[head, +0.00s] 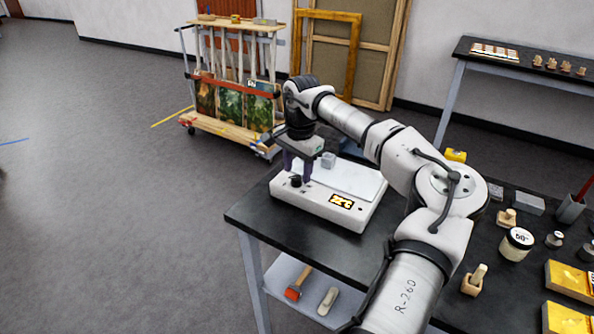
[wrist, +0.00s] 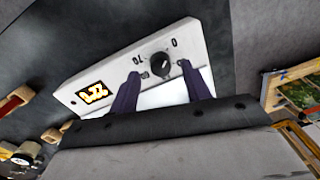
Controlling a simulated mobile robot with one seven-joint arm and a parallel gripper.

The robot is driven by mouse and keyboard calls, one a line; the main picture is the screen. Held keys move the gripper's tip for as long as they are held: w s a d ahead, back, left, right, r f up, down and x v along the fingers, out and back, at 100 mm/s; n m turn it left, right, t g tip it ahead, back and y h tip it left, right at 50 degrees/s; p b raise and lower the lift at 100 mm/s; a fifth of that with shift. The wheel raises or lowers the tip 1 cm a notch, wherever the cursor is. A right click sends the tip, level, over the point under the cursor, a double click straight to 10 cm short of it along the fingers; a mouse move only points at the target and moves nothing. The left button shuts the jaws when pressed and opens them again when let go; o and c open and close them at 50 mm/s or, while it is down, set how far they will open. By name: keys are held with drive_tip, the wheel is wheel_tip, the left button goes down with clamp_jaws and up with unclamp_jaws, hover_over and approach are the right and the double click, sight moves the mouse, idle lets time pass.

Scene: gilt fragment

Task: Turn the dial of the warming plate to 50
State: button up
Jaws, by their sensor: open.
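The warming plate (head: 345,183) is a white box with a pale top, near the left corner of the dark table. Its front panel has a black round dial (head: 295,181) and a lit yellow display (head: 342,201), whose digits I cannot read surely. In the wrist view the dial (wrist: 160,64) shows a light pointer mark and stands between printed 0 and 70 marks. My gripper (head: 297,173) is open, its purple fingers pointing down at the dial. In the wrist view the fingers (wrist: 159,69) stand either side of the dial, with gaps; contact is not visible.
Jars (head: 516,244), wooden-handled tools and gilt pieces (head: 570,280) crowd the table's right. A cart of paintings (head: 235,100) stands behind. The floor to the left is clear.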

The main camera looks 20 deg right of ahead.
drive_tip(key=shift+f, duration=1.05)
drive_tip(key=c, duration=1)
drive_tip(key=shift+m, duration=0.3)
